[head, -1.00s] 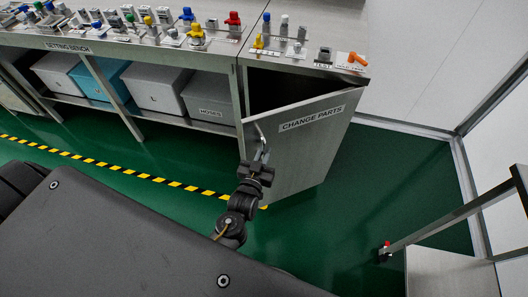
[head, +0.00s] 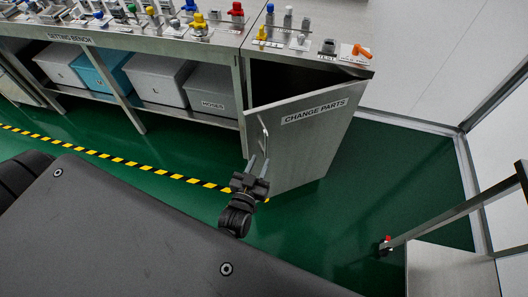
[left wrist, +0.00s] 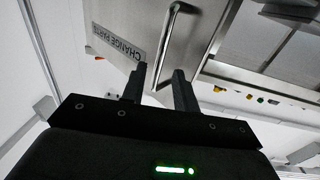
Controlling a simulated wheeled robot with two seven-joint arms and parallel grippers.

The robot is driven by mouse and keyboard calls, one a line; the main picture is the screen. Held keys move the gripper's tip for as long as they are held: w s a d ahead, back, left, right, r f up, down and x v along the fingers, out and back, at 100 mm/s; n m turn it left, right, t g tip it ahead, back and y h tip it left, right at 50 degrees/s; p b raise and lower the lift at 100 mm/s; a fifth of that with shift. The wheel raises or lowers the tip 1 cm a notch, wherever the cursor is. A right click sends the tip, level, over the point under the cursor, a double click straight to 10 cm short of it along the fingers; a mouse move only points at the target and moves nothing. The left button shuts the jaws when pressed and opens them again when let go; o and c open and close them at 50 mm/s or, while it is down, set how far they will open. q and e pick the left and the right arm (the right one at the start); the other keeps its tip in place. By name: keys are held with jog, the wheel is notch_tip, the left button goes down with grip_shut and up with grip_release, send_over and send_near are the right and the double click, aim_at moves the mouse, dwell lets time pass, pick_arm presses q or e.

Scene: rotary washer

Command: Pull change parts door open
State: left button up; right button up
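The grey change parts door (head: 310,150), with its "CHANGE PARTS" label, stands part-way open at the right end of the setting bench, and a dark gap shows above it. Its bar handle (head: 263,136) is near the door's left edge. My left gripper (head: 259,161) is open just below the handle, its two fingers apart. In the left wrist view, the door (left wrist: 125,22) fills the upper middle. The handle (left wrist: 168,40) runs down toward the space between the open fingertips (left wrist: 158,75); I cannot tell whether they touch it. My right gripper is out of view.
The setting bench (head: 150,42) carries several coloured fittings on top and grey and blue boxes below. Green floor (head: 370,200) is free right of the door. A metal rail (head: 450,215) stands at the lower right. Yellow-black floor tape (head: 120,160) runs before the bench.

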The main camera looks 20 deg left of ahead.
pick_arm(q)
jog(key=s, duration=0.3)
jog(key=shift+s+d, duration=0.15)
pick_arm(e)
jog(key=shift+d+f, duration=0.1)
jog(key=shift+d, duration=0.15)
pick_arm(q)
jog(key=shift+c, duration=0.3)
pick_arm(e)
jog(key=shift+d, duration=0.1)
